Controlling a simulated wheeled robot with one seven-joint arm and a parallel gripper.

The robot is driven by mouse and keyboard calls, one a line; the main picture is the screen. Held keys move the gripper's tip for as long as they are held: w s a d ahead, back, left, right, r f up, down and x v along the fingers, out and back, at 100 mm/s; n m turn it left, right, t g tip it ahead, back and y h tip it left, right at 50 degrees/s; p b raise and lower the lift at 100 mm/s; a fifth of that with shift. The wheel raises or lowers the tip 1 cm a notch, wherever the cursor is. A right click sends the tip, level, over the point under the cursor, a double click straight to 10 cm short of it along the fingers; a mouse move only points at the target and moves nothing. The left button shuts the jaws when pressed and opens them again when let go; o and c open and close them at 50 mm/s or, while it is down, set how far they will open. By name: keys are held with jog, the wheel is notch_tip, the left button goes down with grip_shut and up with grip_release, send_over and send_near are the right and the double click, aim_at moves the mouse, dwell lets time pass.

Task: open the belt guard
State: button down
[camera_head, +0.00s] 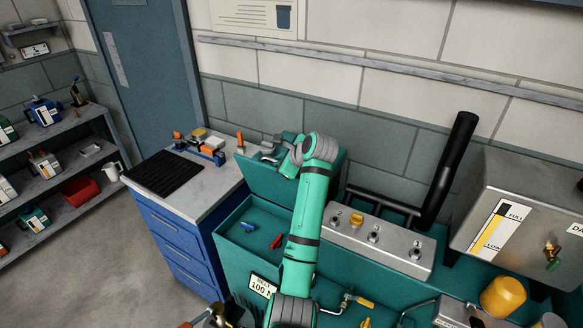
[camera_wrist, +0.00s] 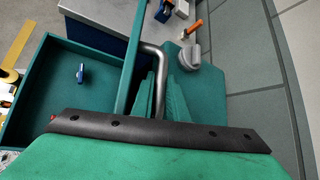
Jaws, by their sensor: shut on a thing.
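The belt guard appears to be the teal hinged lid (camera_head: 262,178), raised and tilted up at the back of an open teal box (camera_head: 232,236). In the wrist view, the lid's edge (camera_wrist: 131,76) runs beside a bent grey metal handle (camera_wrist: 150,50). My gripper (camera_head: 270,152) is at the lid's upper edge, with my green arm reaching over the box. In the wrist view, my gripper's green fingers (camera_wrist: 166,98) are shut on the handle. The part of the handle between the fingers is partly hidden.
A blue clip (camera_head: 248,227) and a red one (camera_head: 277,241) lie inside the box. A blue cabinet (camera_head: 180,235) stands at left. A steel control panel (camera_head: 378,240) and a black pipe (camera_head: 448,170) are at right. Floor at lower left is free.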

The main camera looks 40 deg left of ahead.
jog(key=shift+w+a, duration=0.15)
jog(key=shift+w, duration=0.1)
dwell(0.3)
jog(key=c, duration=2)
grip_release()
jog(key=v, duration=1)
jog(key=shift+s+d+r, duration=0.1)
jog(key=shift+d+r, duration=0.15)
jog(key=shift+d, duration=0.05)
